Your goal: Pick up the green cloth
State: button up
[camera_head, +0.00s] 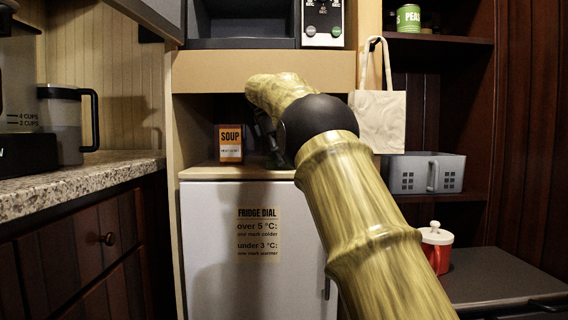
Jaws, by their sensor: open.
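A small dark green patch (274,161), which looks like the green cloth, lies on the wooden shelf (212,173) above the white fridge. Most of it is hidden behind my gripper and arm, so its shape is unclear. My gripper (271,148) is open and points down at the cloth from just above. Its dark fingers are partly covered by my arm's black joint. I cannot tell whether the fingers touch the cloth.
An orange and white soup box (230,143) stands just left of my gripper. A wooden board (220,75) and microwave (250,30) are above the niche. A cream bag (378,115) hangs at right. A granite counter (70,187) with a pitcher (62,125) is left.

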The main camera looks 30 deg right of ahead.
jog(key=shift+f, duration=0.3)
dwell(0.5)
jog(key=c, duration=1.1)
